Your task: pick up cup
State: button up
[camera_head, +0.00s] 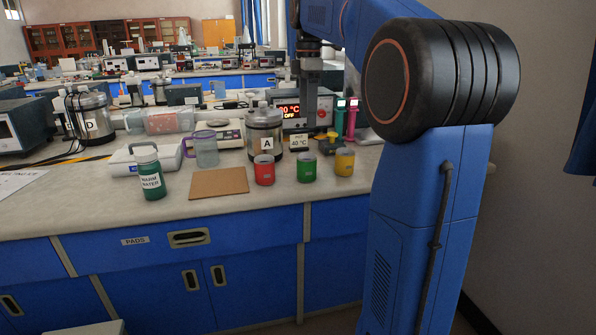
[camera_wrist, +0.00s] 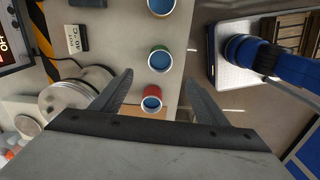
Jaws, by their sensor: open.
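Three small cups stand upright in a row on the bench: a red cup (camera_head: 264,172), a green cup (camera_head: 306,171) and a yellow cup (camera_head: 344,164). In the wrist view, the red cup (camera_wrist: 152,107) shows near the gap between my fingers, with the green cup (camera_wrist: 159,68) beyond it. A third cup (camera_wrist: 161,14) is cut by the top edge. Their insides look blue. My gripper (camera_wrist: 160,76) is open, with its two dark fingers apart and nothing held. The fingertips are hard to make out in the head view.
A steel pot marked A (camera_head: 265,140) stands behind the red cup, beside a 40 °C sign (camera_head: 298,142). A brown pad (camera_head: 218,183), a green bottle (camera_head: 149,172) and a clear jug (camera_head: 205,150) are to the left. The bench front edge is close to the cups.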

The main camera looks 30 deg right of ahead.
aim_at(307, 165)
notch_tip(307, 165, down, 17)
dwell(0.8)
jog(key=c, duration=1.3)
jog(key=shift+o, duration=0.2)
jog(key=shift+r, duration=0.15)
